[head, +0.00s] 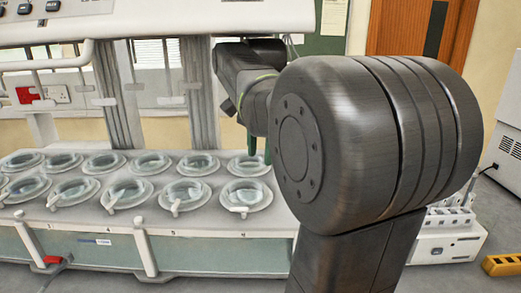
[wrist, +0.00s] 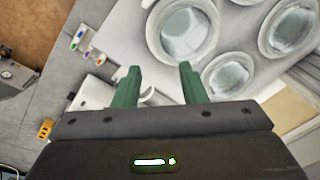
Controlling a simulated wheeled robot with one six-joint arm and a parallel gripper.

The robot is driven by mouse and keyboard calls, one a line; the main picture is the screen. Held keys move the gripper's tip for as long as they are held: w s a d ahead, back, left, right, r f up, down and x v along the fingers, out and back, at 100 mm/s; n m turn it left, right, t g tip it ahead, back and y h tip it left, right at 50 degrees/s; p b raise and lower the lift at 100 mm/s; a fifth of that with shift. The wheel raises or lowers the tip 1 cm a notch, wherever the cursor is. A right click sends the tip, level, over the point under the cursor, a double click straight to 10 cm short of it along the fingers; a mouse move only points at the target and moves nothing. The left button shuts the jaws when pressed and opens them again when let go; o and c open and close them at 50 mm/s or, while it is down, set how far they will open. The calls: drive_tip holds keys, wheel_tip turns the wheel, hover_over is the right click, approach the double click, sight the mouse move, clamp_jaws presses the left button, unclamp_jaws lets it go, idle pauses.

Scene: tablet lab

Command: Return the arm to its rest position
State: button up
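My dark arm rises large in the front right of the head view and reaches over the bench of the dissolution machine. In the wrist view my gripper (wrist: 158,68) shows two green fingers, spread apart with nothing between them. It is above the bench, beside a round glass vessel (wrist: 187,34). In the head view only slivers of green finger show behind the arm, near the vessels at the right end.
Two rows of lidded round vessels (head: 151,162) fill the machine's bench (head: 120,219). Grey columns (head: 120,95) stand behind them. A white device with several vials (head: 446,243) is at the right, near a yellow block (head: 503,264).

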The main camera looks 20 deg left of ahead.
sight(260, 199)
drive_tip(key=shift+g, duration=0.3)
drive_tip(key=f, duration=0.8)
drive_tip(key=w+f, duration=0.1)
drive_tip(key=f, duration=0.3)
drive_tip(key=shift+a+f, duration=0.15)
drive_tip(key=shift+a, duration=0.1)
